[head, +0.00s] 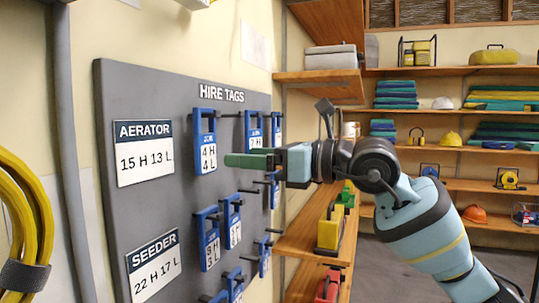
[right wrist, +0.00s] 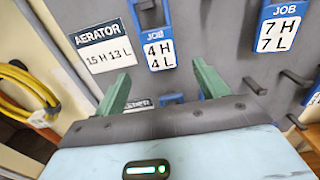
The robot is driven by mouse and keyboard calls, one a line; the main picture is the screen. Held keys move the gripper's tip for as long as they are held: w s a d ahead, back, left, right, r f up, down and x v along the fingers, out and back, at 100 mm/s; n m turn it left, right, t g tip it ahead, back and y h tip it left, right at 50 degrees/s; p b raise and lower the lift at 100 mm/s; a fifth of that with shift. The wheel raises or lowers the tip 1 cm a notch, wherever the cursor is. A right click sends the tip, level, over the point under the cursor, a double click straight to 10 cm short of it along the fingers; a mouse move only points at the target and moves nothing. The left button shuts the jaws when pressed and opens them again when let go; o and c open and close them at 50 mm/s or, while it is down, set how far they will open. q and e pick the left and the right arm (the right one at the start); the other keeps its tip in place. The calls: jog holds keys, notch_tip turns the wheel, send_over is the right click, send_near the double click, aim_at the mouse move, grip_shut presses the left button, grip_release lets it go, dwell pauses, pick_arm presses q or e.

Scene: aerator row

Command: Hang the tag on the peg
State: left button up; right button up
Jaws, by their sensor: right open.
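A blue tag marked JOB 4 H 4 L (head: 205,158) hangs upright at the grey HIRE TAGS board (head: 150,95), right of the AERATOR 15 H 13 L sign (head: 144,152). A dark peg (head: 232,115) shows at its top loop; exactly how they meet is unclear. My right gripper (head: 250,160) is open, its green fingers in front of the board, just right of this tag. In the right wrist view the fingers (right wrist: 160,88) are spread wide with nothing between them, and the tag (right wrist: 158,50) shows beyond and above them. My left gripper is not in view.
A tag marked 7 H 7 L (right wrist: 279,32) hangs to the right in the wrist view. More blue tags (head: 208,240) and bare pegs (right wrist: 255,85) are lower on the board. A yellow hose (head: 28,215) hangs at left. Shelves (head: 320,235) stand to the right.

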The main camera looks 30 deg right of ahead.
aim_at(209, 154)
jog(key=p+x, duration=0.1)
jog(key=x, duration=0.5)
jog(key=shift+a+r, duration=0.1)
jog(key=shift+r, duration=0.05)
jog(key=shift+p+x, duration=0.35)
jog(key=shift+x, duration=0.7)
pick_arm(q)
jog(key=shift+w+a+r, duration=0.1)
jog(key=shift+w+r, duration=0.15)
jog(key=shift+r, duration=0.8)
pick_arm(e)
jog(key=shift+w+a, duration=0.2)
jog(key=shift+w, duration=0.15)
jog(key=c, duration=0.9)
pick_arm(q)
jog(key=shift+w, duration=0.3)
